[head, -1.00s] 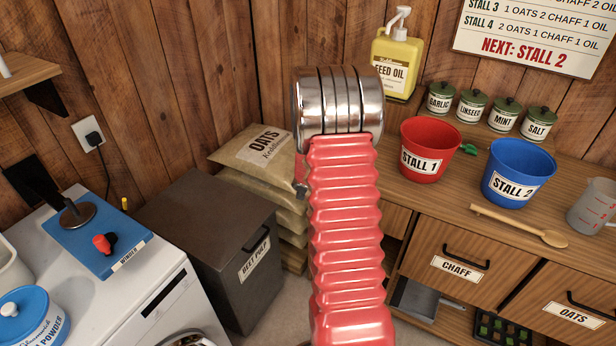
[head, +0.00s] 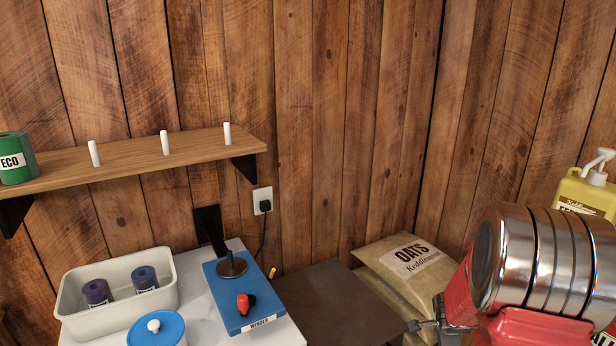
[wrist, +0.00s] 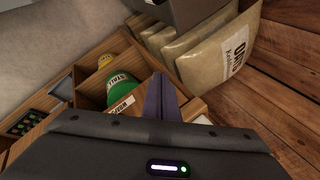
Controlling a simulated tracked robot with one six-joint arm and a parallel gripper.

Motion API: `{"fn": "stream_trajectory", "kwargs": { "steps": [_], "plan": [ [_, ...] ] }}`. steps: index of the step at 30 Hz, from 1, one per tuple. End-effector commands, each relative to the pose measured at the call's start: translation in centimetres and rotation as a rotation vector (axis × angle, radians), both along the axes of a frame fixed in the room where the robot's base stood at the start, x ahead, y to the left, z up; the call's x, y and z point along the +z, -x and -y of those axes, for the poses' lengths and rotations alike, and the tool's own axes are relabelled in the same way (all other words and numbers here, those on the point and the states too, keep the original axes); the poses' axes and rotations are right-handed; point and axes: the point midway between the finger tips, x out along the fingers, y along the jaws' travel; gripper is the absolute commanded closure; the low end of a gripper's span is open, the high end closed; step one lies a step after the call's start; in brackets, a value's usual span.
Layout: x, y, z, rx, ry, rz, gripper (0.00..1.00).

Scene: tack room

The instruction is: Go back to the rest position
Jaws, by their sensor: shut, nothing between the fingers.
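My gripper (wrist: 160,98) shows in the wrist view as two dark fingers closed together, with nothing between them. It hangs in free air above a wooden unit with open compartments and touches nothing that I can see. In the head view my red and silver arm fills the lower right corner; its fingers cannot be made out there.
An oats sack (head: 408,262) lies beside a dark bin (head: 335,305). Above is a pegged shelf (head: 125,165). A feed oil bottle (head: 588,195) is right.

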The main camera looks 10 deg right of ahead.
Motion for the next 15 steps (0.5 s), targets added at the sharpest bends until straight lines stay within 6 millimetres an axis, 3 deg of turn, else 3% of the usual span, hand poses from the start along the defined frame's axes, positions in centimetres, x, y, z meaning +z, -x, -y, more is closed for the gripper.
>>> {"fn": "stream_trajectory", "kwargs": {
  "steps": [3, 7, 15],
  "plan": [
    [2.8, -1.4, -4.6, 0.211, -0.01, 0.017, 1.0],
    [5.4, -1.6, -9.7, 0.425, -0.016, 0.012, 1.0],
    [9.7, 1.1, -18.7, 0.815, -0.002, -0.05, 1.0]
  ]
}}
